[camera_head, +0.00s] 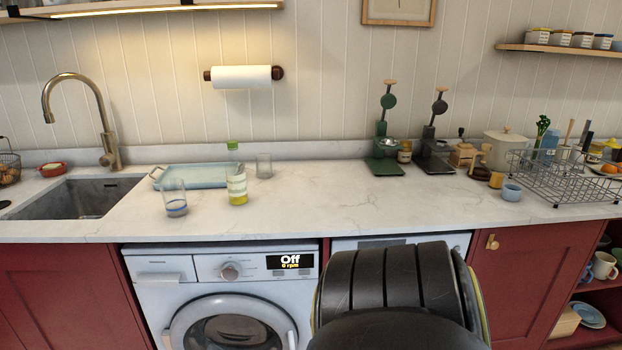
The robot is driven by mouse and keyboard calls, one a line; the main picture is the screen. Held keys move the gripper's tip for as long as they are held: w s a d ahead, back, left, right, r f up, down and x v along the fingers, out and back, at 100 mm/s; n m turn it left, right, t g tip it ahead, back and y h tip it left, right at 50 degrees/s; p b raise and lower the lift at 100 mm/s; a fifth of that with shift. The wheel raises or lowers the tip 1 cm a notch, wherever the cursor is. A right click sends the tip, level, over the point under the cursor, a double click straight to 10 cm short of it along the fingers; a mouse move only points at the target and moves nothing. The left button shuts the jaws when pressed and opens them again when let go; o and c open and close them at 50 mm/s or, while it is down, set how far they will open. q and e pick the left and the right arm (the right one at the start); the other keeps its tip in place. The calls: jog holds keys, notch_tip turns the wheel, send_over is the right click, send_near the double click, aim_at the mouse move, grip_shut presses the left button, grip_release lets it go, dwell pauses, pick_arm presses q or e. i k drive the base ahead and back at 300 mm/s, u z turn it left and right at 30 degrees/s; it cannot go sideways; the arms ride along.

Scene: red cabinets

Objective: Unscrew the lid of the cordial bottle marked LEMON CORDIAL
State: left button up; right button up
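A bottle (236,186) stands upright on the pale worktop, left of the middle. It has a green lid (232,146), a light label and yellow at the bottom. The lid is on top of the bottle. The writing on the label is too small to read, so I cannot tell if it says LEMON CORDIAL. Neither of my grippers shows in the head view. A large black rounded part at the bottom, right of the middle, seems to be mine.
A glass (175,199) stands left of the bottle and another glass (264,166) behind it to the right. A pale blue tray (190,176) lies behind. The worktop (320,205) between is clear.

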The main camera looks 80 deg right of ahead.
aim_at(235, 168)
jog(key=z, duration=1.95)
